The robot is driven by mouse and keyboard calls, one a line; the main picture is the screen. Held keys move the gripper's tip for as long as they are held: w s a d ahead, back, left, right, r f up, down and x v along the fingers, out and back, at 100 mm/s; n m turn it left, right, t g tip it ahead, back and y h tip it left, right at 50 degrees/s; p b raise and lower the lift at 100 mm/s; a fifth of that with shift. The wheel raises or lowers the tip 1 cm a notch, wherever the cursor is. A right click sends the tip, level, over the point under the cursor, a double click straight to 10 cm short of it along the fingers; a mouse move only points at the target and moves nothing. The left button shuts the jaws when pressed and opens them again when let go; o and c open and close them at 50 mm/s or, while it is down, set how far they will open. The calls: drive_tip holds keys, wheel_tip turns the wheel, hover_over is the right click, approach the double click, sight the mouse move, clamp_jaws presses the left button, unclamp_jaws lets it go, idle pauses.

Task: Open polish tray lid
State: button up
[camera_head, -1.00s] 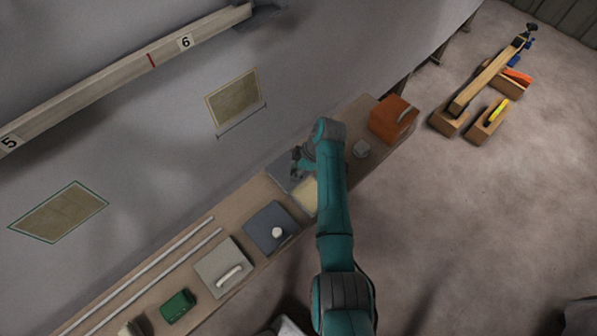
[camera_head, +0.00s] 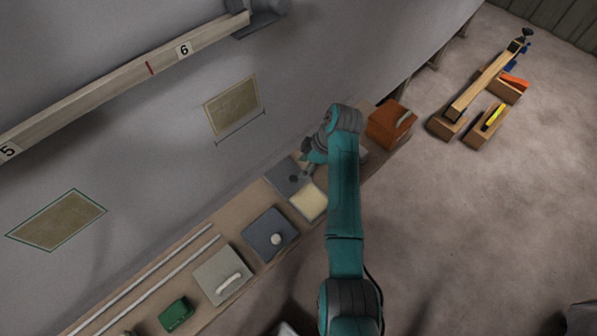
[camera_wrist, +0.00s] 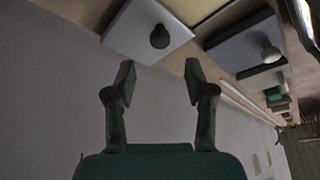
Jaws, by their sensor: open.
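An uncovered tray with a pale yellow inside (camera_head: 308,202) stands on the bench; it shows at the top edge of the wrist view (camera_wrist: 190,8). A grey lid (camera_head: 281,172) with a dark round knob (camera_head: 293,178) lies beside it, on the wall side. In the wrist view the lid (camera_wrist: 125,32) and knob (camera_wrist: 160,37) are ahead of my gripper (camera_wrist: 160,82). My gripper is open and empty, with its fingers apart from the knob. In the head view my arm partly hides it.
A closed blue-grey tray with a white knob (camera_head: 270,232), a pale handled box (camera_head: 222,275) and a green object (camera_head: 176,314) stand along the bench. Two pale rods (camera_head: 150,275) lie near the wall. An orange box (camera_head: 389,126) is at the far end.

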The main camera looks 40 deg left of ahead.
drive_tip(key=shift+v, duration=2.05)
